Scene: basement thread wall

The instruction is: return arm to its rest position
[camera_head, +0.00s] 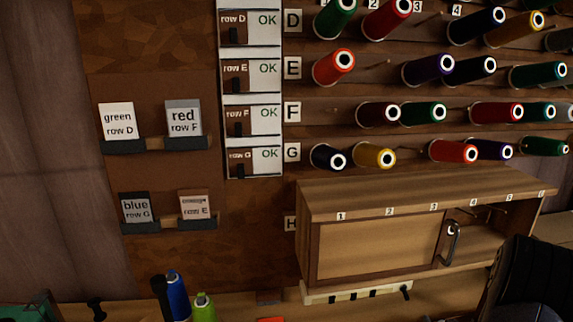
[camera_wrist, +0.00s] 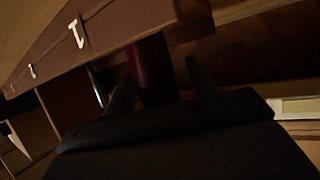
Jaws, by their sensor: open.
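In the wrist view my gripper (camera_wrist: 158,85) is open, one dark finger on each side of a dark red upright cylinder (camera_wrist: 150,68). The cylinder looks like a spool, but the picture is too dark to be sure. I cannot tell whether the fingers touch it. A wooden edge with white number marks (camera_wrist: 77,33) runs above it. In the head view, a black part of my arm (camera_head: 530,280) stands at the lower right, in front of the wooden row H cabinet (camera_head: 375,247). My fingertips do not show clearly there.
The cabinet's right part is open beside a dark handle (camera_head: 450,242). Thread spools (camera_head: 455,151) fill pegs above it. Cards such as red row F (camera_head: 184,118) stand on small ledges at left. A blue bottle (camera_head: 177,295) and a green one (camera_head: 203,307) stand at the bottom.

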